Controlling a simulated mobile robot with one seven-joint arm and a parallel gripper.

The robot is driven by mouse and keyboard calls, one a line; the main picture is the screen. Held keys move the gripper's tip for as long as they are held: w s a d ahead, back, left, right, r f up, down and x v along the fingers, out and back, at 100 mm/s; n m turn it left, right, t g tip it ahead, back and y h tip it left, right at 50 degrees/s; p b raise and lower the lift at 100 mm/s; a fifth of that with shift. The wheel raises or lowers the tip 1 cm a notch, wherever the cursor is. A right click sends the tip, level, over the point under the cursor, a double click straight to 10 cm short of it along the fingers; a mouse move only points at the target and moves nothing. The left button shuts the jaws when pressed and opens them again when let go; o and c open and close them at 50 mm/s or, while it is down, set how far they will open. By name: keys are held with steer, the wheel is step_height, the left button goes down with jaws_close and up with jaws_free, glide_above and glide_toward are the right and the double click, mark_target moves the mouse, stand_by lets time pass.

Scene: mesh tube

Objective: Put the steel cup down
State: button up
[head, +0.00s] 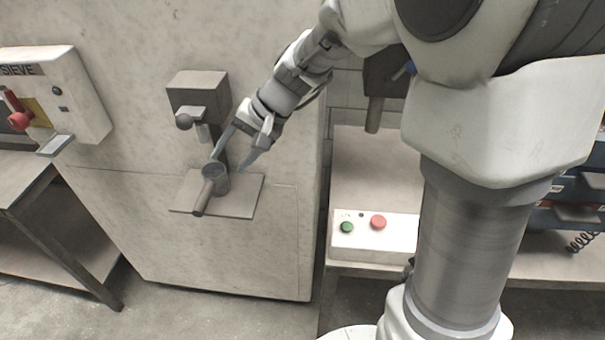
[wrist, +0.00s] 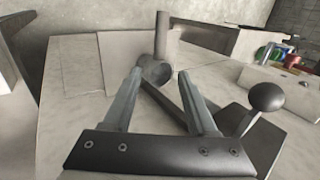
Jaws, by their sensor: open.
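The steel cup (head: 222,184) stands on a flat grey plate (head: 240,205) that juts from the machine front, below a dark spout block. Its long grey handle (head: 203,197) points out toward the front of the plate. My gripper (head: 231,163) is open, just above and behind the cup, with one fingertip close to the rim. In the wrist view my open gripper (wrist: 159,72) has the cup (wrist: 158,71) showing between and beyond its fingertips, with the handle (wrist: 161,36) pointing up the picture. Whether a finger touches the cup I cannot tell.
A button box (head: 372,236) sits on the bench at right. A SIEVE panel (head: 65,95) is at left.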

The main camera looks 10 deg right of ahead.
steer(key=s+d+r+n+t+h, duration=0.1)
steer(key=s+d+r+n+h, duration=0.1)
steer(key=s+d, duration=0.6)
steer(key=s+d+r+n+t+h, duration=0.1)
steer(key=s+d+r+t+h, duration=0.1)
steer(key=s+d+r+h, duration=0.2)
steer(key=s+d+r, duration=0.1)
steer(key=s+d, duration=0.2)
steer(key=s, duration=0.5)
steer(key=shift+s+d+r+n+h, duration=0.15)
steer(key=shift+d+r+n+h, duration=0.05)
steer(key=shift+d+n+h, duration=0.2)
steer(key=shift+r, duration=0.1)
